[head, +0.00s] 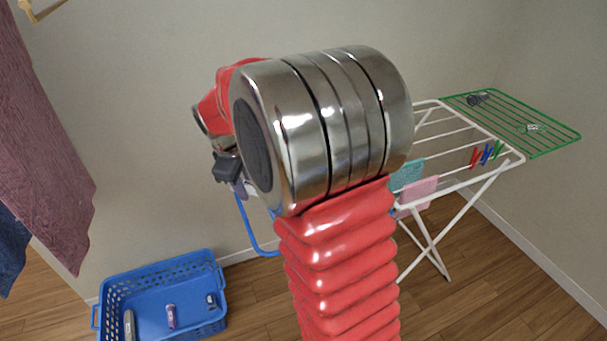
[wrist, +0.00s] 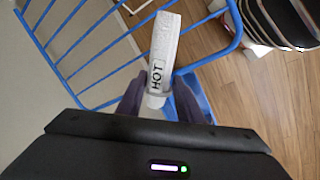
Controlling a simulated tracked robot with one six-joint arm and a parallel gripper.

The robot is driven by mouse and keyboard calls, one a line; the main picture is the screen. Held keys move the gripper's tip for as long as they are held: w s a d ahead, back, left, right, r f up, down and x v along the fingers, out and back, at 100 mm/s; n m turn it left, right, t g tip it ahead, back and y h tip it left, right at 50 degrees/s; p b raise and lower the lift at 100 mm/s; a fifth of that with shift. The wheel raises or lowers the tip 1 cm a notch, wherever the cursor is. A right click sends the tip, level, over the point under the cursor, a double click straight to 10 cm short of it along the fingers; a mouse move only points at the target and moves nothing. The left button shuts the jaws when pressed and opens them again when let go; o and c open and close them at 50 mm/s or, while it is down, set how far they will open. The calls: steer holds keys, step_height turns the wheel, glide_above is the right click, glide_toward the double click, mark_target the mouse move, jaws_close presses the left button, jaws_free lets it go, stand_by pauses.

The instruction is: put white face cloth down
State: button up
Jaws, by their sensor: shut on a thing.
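The white face cloth (wrist: 165,42) shows in the wrist view as a slim white roll with HOT lettered along its side. My gripper (wrist: 158,98) is shut on its near end, one dark finger on each side. The cloth points away from me, above or in front of blue wire rails (wrist: 75,45). I cannot tell whether it touches them. In the head view my own arm hides the cloth and most of the gripper.
A blue basket (head: 152,270) with a few small items stands on the wooden floor, lower left. A white drying rack (head: 462,182) with pegs and small cloths stands at right. Purple cloth (head: 40,150) hangs at left. A dark striped thing (wrist: 283,18) is at the wrist view's upper right.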

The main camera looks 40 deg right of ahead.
steer(key=s+d+r+n+y, duration=0.1)
steer(key=s+d+n, duration=0.2)
steer(key=d, duration=0.5)
steer(key=s+d+r+n+t, duration=0.1)
steer(key=s+d+n, duration=0.3)
steer(key=d, duration=0.4)
steer(key=shift+s+n+y, duration=0.3)
steer(key=shift+s+y, duration=0.1)
steer(key=shift+s, duration=0.25)
steer(key=shift+f, duration=3.05)
steer(key=shift+f, duration=1.9)
steer(key=o, duration=0.8)
